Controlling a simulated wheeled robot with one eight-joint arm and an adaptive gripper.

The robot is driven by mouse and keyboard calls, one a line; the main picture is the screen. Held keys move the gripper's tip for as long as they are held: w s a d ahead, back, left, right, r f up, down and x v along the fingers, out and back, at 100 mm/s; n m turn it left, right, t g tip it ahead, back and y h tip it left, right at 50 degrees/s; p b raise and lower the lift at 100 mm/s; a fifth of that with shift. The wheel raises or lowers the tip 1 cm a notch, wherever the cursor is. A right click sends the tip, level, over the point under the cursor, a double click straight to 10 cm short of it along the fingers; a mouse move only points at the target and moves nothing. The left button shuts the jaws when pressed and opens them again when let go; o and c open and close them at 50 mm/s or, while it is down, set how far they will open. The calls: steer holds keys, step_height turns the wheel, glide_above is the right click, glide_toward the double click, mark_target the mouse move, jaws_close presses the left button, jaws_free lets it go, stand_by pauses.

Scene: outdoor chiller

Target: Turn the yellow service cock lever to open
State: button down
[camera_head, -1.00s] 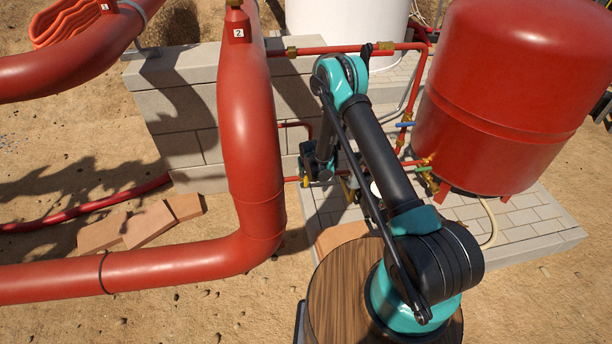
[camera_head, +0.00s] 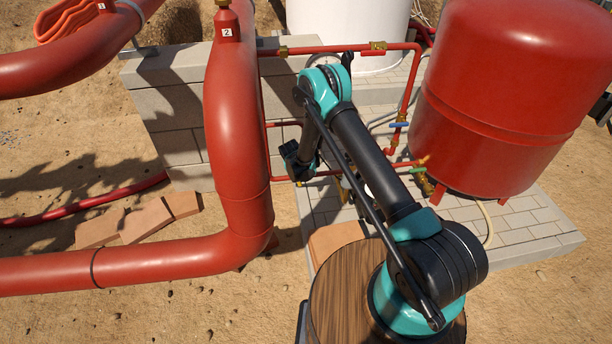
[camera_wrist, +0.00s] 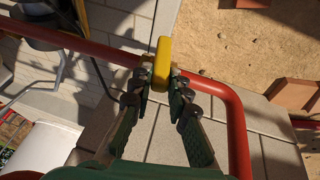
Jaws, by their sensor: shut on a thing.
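The yellow service cock lever (camera_wrist: 161,63) shows in the wrist view, standing between my fingertips. My gripper (camera_wrist: 162,84) is shut on it, with one dark finger on each side. The lever sits on a thin red pipe (camera_wrist: 105,53) that runs across the view, and the fingers hide most of the cock body. In the head view my gripper is small and mostly hidden behind my wrist, close to the thin red pipe behind the big pipe. A small yellow spot shows below the wrist there; I cannot tell whether it is the lever.
A thick red pipe (camera_head: 238,130) stands left of my arm. A red tank (camera_head: 500,95) stands on the right. Blue (camera_head: 399,125) and green (camera_head: 412,169) levers sit between arm and tank. A block wall (camera_head: 180,110) is behind. Loose bricks (camera_head: 140,220) lie on the sand.

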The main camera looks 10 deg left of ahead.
steer(key=shift+s+a+f+n+t+h, duration=0.3)
steer(key=shift+a+h, duration=0.35)
steer(key=shift+h, duration=0.3)
steer(key=shift+s+a+f+n+t+h, duration=0.15)
steer(key=shift+a+t+h, duration=0.25)
steer(key=shift+a+h, duration=0.4)
steer(key=shift+w+d, duration=0.1)
steer(key=c, duration=1.4)
jaws_free()
steer(key=shift+c, duration=0.2)
steer(key=v, duration=0.7)
steer(key=shift+r, duration=0.2)
steer(key=shift+c, duration=0.3)
